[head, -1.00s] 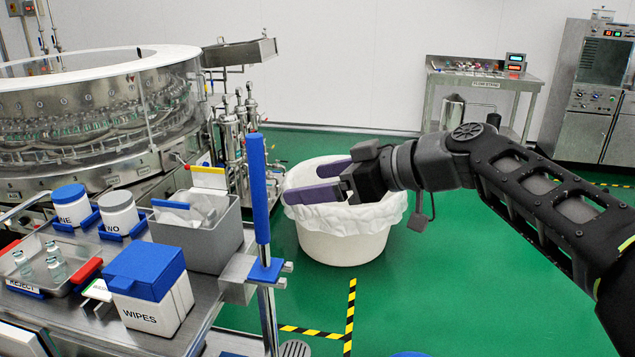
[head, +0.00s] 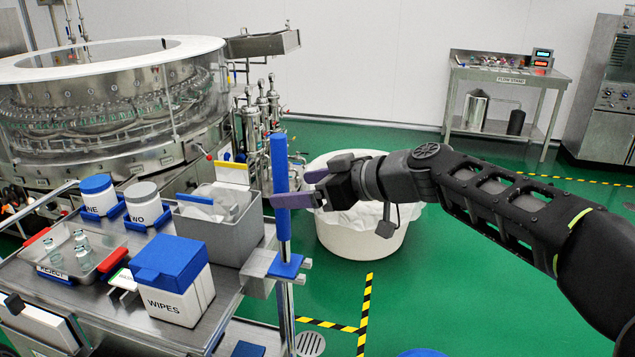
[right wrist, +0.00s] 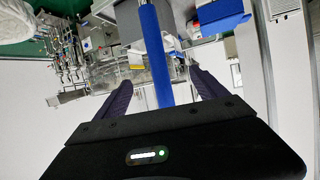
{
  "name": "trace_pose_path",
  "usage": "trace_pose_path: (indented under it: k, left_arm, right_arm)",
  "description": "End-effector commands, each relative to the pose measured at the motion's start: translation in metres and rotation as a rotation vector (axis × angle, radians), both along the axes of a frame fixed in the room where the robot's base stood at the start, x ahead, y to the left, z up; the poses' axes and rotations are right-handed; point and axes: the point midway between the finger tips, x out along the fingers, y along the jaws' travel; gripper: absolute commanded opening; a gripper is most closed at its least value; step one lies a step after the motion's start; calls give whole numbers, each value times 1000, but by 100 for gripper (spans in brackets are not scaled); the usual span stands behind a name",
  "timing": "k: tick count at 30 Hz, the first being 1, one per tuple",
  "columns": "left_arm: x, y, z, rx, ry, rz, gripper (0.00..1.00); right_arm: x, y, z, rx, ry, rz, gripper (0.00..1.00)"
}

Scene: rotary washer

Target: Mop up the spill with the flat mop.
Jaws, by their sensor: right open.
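The flat mop stands upright at the cart's right edge, with a blue grip (head: 280,190) on a metal pole (head: 285,253). A blue clip (head: 286,266) sits on the pole at the cart's bracket. My right gripper (head: 300,190) is open, with its purple fingers on either side of the blue grip. In the right wrist view the blue grip (right wrist: 158,60) runs between the two open fingers (right wrist: 162,92); I cannot tell whether either finger touches it. The mop head and the spill are not clearly in view. My left gripper is not in view.
The cart (head: 262,287) carries a white WIPES box (head: 178,300), a grey bin (head: 235,238), two lidded jars and a REJECT tray (head: 70,275) with vials. A lined white tub (head: 360,240) stands behind my right gripper. Green floor is free at the right.

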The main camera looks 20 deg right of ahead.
Motion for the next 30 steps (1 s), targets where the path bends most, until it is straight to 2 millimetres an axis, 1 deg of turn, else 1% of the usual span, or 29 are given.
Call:
trace_pose_path:
  k: [1, 9, 22, 23, 30]
  left_arm:
    - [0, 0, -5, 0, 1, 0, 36]
    - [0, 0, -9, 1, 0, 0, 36]
    - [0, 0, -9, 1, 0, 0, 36]
    - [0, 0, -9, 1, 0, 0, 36]
    - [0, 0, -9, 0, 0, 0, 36]
  right_arm:
    - [5, 5, -6, 1, 1, 4, 82]
    - [22, 19, -14, 1, 0, 2, 82]
    - [26, 22, -15, 0, 0, 1, 82]
    - [26, 22, -15, 0, 0, 1, 80]
    - [26, 22, -15, 0, 0, 1, 61]
